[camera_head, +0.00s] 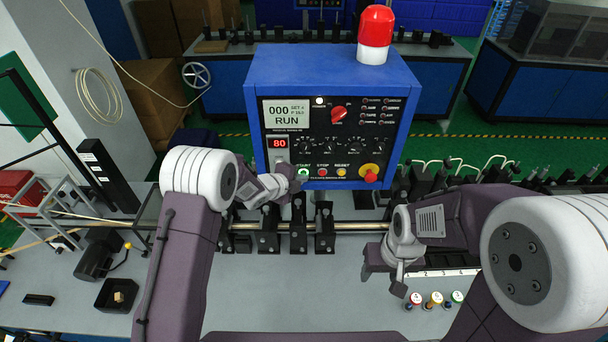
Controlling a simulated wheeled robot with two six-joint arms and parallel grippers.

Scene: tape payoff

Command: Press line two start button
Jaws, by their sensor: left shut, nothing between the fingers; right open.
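A blue control box (340,62) with a black front panel stands at the middle. Its white screen (287,114) reads 000 and RUN, and a red readout shows 80. Along the panel's bottom edge are a green START button (304,173), a red STOP button (322,173) and a yellow RESET button (341,172). My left gripper (297,184) is shut and empty, just at the lower left of the START button; I cannot tell whether it touches it. My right gripper (398,286) is open and empty, low over the bench at the right.
A red emergency knob (370,173) sits at the panel's lower right. A red and white beacon (376,35) tops the box. A metal rod (350,227) with black brackets crosses below it. Small red, yellow and green-topped pieces (435,299) stand by a numbered strip. The front bench (300,300) is mostly clear.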

